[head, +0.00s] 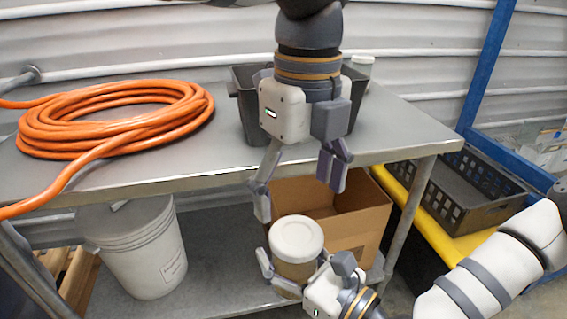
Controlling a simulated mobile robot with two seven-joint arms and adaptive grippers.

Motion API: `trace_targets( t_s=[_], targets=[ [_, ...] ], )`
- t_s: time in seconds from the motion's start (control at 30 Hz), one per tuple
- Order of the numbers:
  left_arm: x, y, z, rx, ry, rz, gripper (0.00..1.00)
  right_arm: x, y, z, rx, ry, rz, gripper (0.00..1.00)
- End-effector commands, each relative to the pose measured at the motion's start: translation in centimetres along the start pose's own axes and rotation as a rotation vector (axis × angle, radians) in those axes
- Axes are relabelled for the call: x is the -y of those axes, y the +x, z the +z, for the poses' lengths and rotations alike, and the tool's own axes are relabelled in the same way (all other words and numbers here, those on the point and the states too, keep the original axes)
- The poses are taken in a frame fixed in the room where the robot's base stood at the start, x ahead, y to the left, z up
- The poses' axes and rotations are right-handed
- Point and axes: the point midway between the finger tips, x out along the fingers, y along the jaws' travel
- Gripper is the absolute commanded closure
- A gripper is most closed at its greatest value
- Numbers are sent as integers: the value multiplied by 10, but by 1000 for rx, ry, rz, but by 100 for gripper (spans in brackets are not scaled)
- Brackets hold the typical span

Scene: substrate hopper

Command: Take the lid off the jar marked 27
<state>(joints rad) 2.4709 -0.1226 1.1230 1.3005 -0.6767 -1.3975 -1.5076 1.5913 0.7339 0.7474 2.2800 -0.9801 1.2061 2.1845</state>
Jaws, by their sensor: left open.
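A jar (295,269) with a tan body and a round white lid (296,238) is in front of the steel table's edge, upright or nearly so. No number can be read on it. My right gripper (303,264) comes in from the lower right, with its fingers on either side of the jar's body below the lid, and appears to hold it. My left gripper (298,199) points down from above, open and empty. Its fingertips are spread over the lid, apart from it as far as I can tell.
An orange hose coil (110,118) and a dark bin (241,100) are on the table (400,130), with a small white-lidded container (362,64) behind. Below are a white bucket (150,255) and an open cardboard box (365,222). A black crate (465,190) is at right.

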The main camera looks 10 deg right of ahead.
Motion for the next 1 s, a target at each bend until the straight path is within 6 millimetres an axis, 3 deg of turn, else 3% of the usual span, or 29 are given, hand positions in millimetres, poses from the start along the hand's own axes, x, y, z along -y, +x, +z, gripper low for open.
trace_targets(
  t_s=[0.4, 0.73, 0.77, 0.9, 1.0],
  targets=[
    [0, 70, 0, 0, 17, 1, 20, 0, 0, 1, 2, 0, 0, 100],
    [0, 78, 0, 2, 16, 0, 20, 0, 0, 1, 3, -1, 0, 100],
    [0, 78, 0, 2, 16, 0, 22, 0, 0, 1, 3, -1, 0, 100],
    [0, 78, 0, 1, 16, 0, 54, 0, 0, 1, 3, 0, 0, 100],
    [0, 78, 0, 1, 16, 0, 70, 0, 0, 1, 3, 0, 0, 100]
  ],
)
